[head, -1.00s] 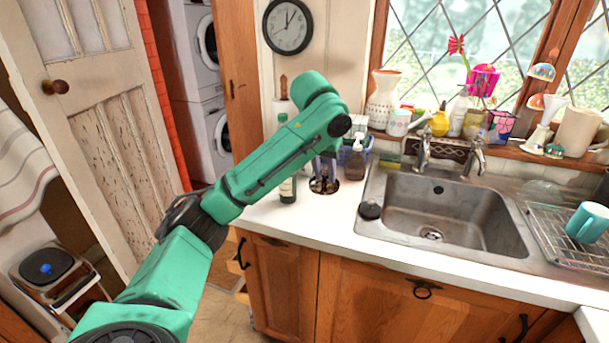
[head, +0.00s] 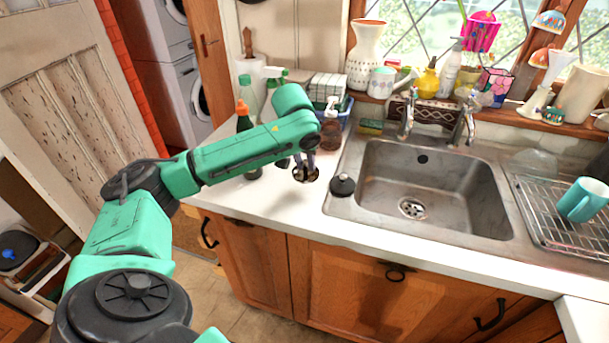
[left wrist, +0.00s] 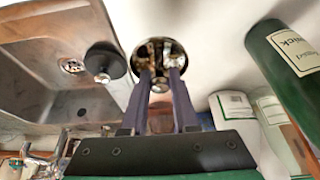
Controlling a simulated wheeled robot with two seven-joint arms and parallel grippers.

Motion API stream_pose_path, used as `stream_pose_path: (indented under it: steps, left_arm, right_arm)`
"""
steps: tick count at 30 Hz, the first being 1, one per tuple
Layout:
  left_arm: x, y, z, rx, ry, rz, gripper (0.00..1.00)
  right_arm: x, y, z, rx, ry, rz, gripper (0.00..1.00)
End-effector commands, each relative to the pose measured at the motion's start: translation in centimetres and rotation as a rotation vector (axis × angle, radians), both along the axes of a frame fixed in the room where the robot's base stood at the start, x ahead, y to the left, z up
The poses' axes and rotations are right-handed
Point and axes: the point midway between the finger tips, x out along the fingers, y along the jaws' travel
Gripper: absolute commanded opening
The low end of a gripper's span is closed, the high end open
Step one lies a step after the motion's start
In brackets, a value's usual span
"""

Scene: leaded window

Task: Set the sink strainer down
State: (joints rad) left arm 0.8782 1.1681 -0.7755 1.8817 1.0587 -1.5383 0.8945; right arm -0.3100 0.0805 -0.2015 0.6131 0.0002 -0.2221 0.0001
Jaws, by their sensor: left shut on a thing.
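The sink strainer (head: 306,174) is a small round metal basket at the white counter, just left of the sink. My left gripper (head: 305,160) points down over it and is shut on it. In the left wrist view the strainer (left wrist: 159,53) shows as a shiny round cup with a dark inside, at the tips of my two fingers (left wrist: 160,78). Whether its underside touches the counter or hangs just above it, I cannot tell. My right gripper is not in view.
A black round plug (head: 342,185) sits on the sink's left rim, close right of the strainer. The steel sink (head: 420,185) is beyond it. A dark green bottle (head: 245,125), a brown bottle (head: 331,130) and a sponge (head: 371,127) stand behind. The counter's front strip (head: 270,205) is clear.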

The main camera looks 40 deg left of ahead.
Motion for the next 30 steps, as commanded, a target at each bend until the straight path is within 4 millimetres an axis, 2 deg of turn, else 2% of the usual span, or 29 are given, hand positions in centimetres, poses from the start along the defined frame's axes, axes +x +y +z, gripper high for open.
stream_pose_path:
  steps: [3, 7, 16, 17, 18, 19, 30]
  left_arm:
    - [-0.1, 0.0, -1.9, 0.002, 0.002, 0.000, 0.00]
    - [-0.1, 0.0, -4.3, 0.001, 0.002, 0.001, 0.00]
    - [0.0, 0.0, -4.9, 0.000, -0.001, 0.000, 0.00]
    - [0.0, 0.0, -4.9, 0.000, -0.001, 0.000, 0.36]
    - [0.0, 0.0, -4.9, 0.000, -0.001, 0.000, 0.51]
    - [0.0, 0.0, -4.9, 0.001, -0.002, 0.000, 0.58]
    - [-0.1, -0.1, -4.3, 0.000, -0.004, 0.000, 0.58]
  right_arm:
    - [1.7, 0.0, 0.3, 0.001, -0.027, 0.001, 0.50]
    - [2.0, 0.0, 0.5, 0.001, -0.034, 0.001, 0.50]
    - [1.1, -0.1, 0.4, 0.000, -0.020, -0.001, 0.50]
    - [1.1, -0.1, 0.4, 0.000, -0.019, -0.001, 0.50]
    - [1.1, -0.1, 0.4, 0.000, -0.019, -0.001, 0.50]
    - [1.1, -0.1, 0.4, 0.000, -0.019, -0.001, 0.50]
    - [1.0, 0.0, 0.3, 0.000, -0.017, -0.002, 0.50]
